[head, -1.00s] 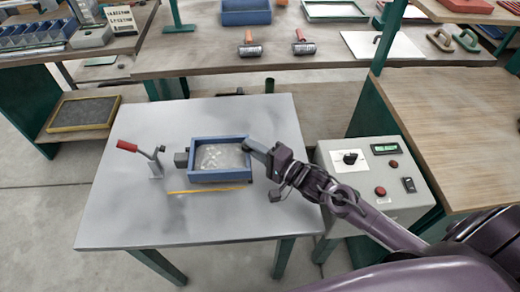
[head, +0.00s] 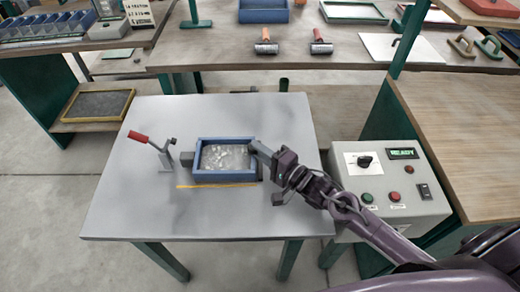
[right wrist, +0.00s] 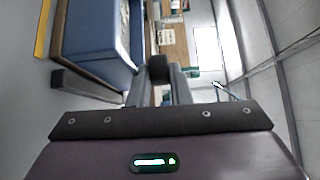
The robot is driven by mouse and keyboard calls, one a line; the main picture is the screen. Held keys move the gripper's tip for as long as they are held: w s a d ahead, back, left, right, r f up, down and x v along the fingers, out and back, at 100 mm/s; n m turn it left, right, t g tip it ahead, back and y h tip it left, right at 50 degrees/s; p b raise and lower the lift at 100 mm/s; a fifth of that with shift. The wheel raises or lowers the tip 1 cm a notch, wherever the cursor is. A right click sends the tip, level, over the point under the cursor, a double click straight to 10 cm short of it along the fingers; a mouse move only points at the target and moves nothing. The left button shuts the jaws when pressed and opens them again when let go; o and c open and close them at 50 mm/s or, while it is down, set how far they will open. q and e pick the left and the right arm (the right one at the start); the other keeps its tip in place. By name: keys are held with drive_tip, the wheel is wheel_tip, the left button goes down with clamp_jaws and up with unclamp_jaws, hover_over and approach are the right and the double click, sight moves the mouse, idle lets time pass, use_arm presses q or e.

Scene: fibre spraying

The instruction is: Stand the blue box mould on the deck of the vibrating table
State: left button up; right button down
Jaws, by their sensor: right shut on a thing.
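The blue box mould (head: 223,177) stands upright on the grey deck (head: 130,215) of the vibrating table, with a pale, glossy fill inside. A yellow line on the deck runs along its near side. My right gripper (head: 262,155) is at the mould's right wall, shut on it. In the right wrist view the blue wall of the mould (right wrist: 98,40) shows at upper left, by the fingers (right wrist: 160,80). Whether a gap remains under the mould is hard to tell. My left gripper is not in view.
A toggle clamp with a red handle (head: 137,136) stands on the deck left of the mould, and a dark stop block (head: 187,159) touches its left side. A control box (head: 388,185) reading READY is at the right. The near deck is clear.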

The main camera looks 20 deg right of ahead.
drive_tip(key=shift+r, duration=0.25)
drive_tip(key=c, duration=1.3)
unclamp_jaws()
drive_tip(key=shift+o, duration=0.2)
drive_tip(key=shift+s+f, duration=0.1)
drive_tip(key=shift+f, duration=0.1)
drive_tip(key=shift+f, duration=0.15)
drive_tip(key=shift+s+f, duration=0.15)
drive_tip(key=shift+f, duration=0.15)
drive_tip(key=v, duration=0.2)
drive_tip(key=b+v, duration=0.1)
drive_tip(key=v, duration=0.4)
drive_tip(key=shift+d+r, duration=0.2)
drive_tip(key=shift+r, duration=0.1)
drive_tip(key=shift+s+r, duration=0.1)
drive_tip(key=shift+r, duration=0.05)
wheel_tip(320, 180, up, 20)
drive_tip(key=shift+w, duration=0.2)
